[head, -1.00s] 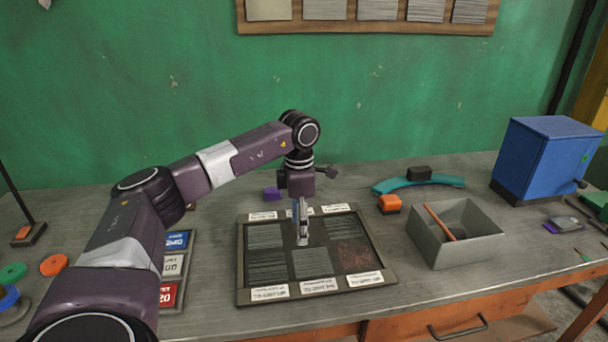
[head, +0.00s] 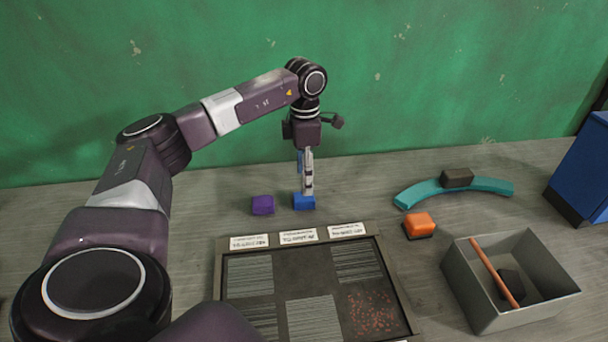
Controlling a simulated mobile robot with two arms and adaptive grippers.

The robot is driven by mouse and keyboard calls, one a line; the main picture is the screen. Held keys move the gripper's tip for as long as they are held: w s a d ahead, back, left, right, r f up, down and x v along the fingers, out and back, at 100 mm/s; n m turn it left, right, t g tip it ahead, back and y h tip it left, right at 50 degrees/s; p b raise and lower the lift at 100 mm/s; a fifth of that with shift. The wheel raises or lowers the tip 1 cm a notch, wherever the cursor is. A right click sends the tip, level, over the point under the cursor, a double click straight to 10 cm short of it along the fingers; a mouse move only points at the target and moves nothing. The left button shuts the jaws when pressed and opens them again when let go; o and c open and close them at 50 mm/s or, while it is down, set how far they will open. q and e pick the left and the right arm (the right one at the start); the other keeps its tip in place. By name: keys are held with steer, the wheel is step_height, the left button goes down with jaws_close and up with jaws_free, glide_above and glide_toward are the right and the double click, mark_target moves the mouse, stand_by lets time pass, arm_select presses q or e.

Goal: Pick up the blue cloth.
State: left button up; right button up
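The blue cloth (head: 303,203) is a small folded blue pad on the grey workbench, behind the framed panel of texture samples. My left gripper (head: 308,190) points straight down over it, its fingertips at or just above the cloth's top. The fingers are seen edge-on, so I cannot tell whether they are open or around the cloth. They hide part of the cloth's upper side. My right gripper is not in view.
A purple cloth (head: 263,205) lies just left of the blue one. The sample panel (head: 232,257) is in front. To the right are an orange block (head: 419,225), a teal curved piece (head: 490,186) and a grey bin (head: 466,285) holding an orange stick.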

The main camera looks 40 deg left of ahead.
mark_target(304, 200)
arm_select(q)
steer(key=shift+s+f, duration=0.1)
steer(key=shift+f, duration=0.55)
step_height(304, 200, down, 5)
steer(key=b, duration=0.5)
steer(key=shift+a, duration=0.1)
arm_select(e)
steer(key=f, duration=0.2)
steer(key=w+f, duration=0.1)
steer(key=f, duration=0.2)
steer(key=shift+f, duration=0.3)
arm_select(q)
steer(key=shift+r, duration=0.1)
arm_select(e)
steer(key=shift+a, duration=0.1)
arm_select(q)
steer(key=shift+c, duration=1.3)
steer(key=c, duration=1)
